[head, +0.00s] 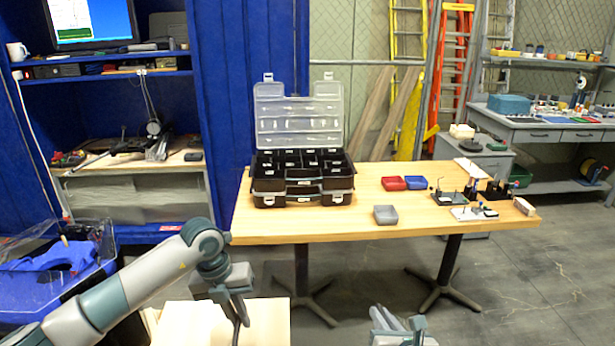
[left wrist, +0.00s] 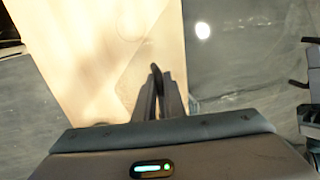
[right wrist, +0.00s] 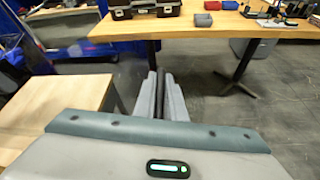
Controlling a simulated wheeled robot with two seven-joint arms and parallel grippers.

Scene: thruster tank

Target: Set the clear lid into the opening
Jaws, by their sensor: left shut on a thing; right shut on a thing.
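My left gripper (head: 240,318) hangs over a pale wooden top at the bottom of the head view. In the left wrist view its fingers (left wrist: 158,90) are shut with a thin dark piece between them. My right gripper (head: 398,330) is at the bottom edge of the head view, largely cut off. In the right wrist view its fingers (right wrist: 163,90) are also shut, with a thin dark strip between them. I cannot make out whether either piece belongs to the clear lid. I cannot make out a separate clear lid or its opening.
The pale wooden top (head: 225,325) is close in front. A black organizer case (head: 304,185) with its own clear cover raised stands on the long table (head: 380,222). Red (head: 394,183), blue (head: 415,182) and grey (head: 385,214) bins are beside it. A blue tub (head: 50,285) is at left.

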